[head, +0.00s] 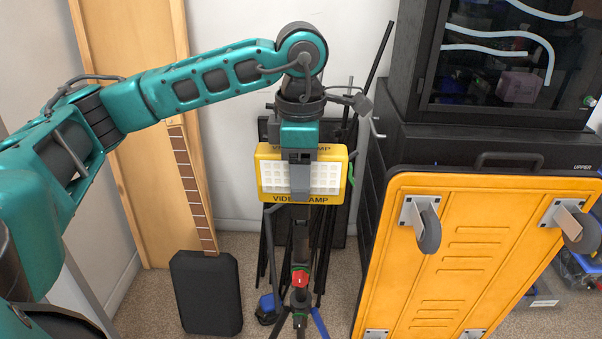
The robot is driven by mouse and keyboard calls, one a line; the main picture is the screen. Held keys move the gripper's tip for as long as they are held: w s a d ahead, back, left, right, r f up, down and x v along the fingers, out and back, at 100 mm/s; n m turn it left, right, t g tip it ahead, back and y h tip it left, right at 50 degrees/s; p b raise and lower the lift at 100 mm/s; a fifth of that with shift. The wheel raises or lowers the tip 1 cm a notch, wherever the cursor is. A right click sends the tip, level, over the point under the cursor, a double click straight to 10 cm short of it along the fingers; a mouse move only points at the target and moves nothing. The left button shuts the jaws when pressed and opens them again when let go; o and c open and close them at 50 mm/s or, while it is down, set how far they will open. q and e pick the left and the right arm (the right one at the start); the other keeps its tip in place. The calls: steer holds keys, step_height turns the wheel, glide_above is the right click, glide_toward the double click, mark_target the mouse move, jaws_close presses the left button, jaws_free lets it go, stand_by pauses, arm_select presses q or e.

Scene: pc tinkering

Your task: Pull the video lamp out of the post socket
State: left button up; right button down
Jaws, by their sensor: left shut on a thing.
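The video lamp (271,177) is a yellow box with a white LED grid on its face, in the middle of the head view. My left gripper (300,180) comes down from above and is shut on the lamp, with one finger showing across the middle of its face. The lamp is upright, above a dark tripod post (301,250) with a red part lower down. My gripper and the lamp hide the joint behind, so I cannot tell whether the lamp still sits in the post socket. My right gripper is not in view.
A yellow wheeled panel (455,270) stands at the right, before a black cabinet (490,148). Dark stands and poles (345,170) lean behind the lamp. A guitar-like neck (192,190) and black case (207,292) stand at the left. Carpet shows between.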

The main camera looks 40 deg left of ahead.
arm_select(q)
steer(key=shift+r, duration=0.2)
steer(key=shift+r+p, duration=1.7)
steer(key=shift+r, duration=0.65)
steer(key=shift+f, duration=0.15)
